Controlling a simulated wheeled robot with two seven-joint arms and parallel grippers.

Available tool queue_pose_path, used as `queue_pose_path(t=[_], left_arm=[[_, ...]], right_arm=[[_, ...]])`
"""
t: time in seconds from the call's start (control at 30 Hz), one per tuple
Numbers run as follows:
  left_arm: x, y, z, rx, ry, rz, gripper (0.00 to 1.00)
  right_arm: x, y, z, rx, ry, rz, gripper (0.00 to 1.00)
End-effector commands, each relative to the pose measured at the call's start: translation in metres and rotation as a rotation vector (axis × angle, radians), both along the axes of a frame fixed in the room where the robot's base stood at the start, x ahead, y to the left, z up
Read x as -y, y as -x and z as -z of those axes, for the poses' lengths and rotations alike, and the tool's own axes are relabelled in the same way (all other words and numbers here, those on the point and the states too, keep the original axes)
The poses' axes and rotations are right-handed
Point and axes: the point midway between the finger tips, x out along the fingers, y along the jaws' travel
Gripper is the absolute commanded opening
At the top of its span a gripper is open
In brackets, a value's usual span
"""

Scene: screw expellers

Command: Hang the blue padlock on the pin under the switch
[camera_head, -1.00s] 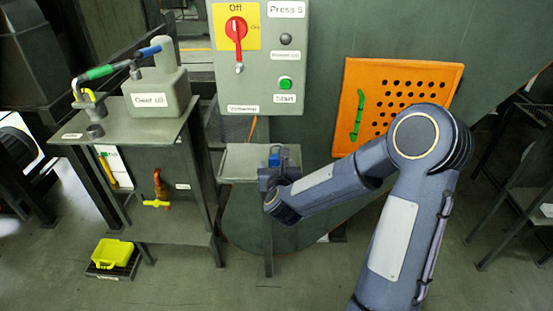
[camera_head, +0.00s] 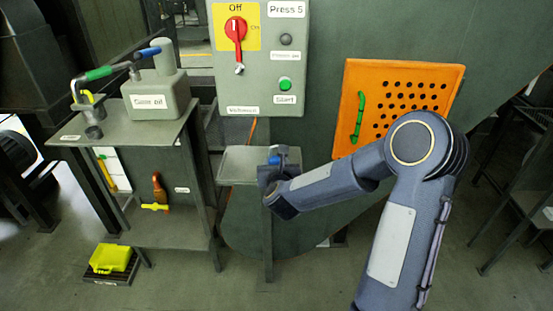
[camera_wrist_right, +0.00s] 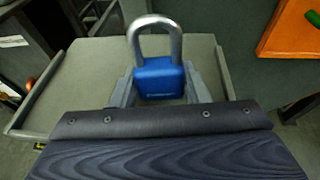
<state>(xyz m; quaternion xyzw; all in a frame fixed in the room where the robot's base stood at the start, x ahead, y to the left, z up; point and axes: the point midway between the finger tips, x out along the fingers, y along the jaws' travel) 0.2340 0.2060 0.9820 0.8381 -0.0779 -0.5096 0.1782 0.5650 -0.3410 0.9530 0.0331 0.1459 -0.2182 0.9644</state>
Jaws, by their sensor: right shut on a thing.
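The blue padlock (camera_wrist_right: 159,78) has a grey shackle that points up in the right wrist view. It also shows small in the head view (camera_head: 274,160). My right gripper (camera_wrist_right: 160,88) is shut on the padlock's body, one finger on each side, above the small grey shelf (camera_head: 233,165). The red switch (camera_head: 236,30) is on the yellow plate of the grey control box (camera_head: 260,75), turned to Off. The pin (camera_head: 239,69) shows as a small light spot under the switch handle. The padlock is below the box, apart from the pin. My left gripper is not in view.
An orange perforated panel (camera_head: 440,85) with a green handle is to the right of the box. A grey table (camera_head: 110,132) with an oil can (camera_head: 157,95) stands at the left.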

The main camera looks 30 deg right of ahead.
Motion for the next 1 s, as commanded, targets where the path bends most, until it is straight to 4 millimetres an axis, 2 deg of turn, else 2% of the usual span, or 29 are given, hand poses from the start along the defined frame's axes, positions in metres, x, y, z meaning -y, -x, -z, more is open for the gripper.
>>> queue_pose_path(t=[1.0], left_arm=[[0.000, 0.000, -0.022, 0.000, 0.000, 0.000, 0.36]], right_arm=[[-0.015, 0.024, -0.048, 0.002, 0.001, -0.001, 0.21]])
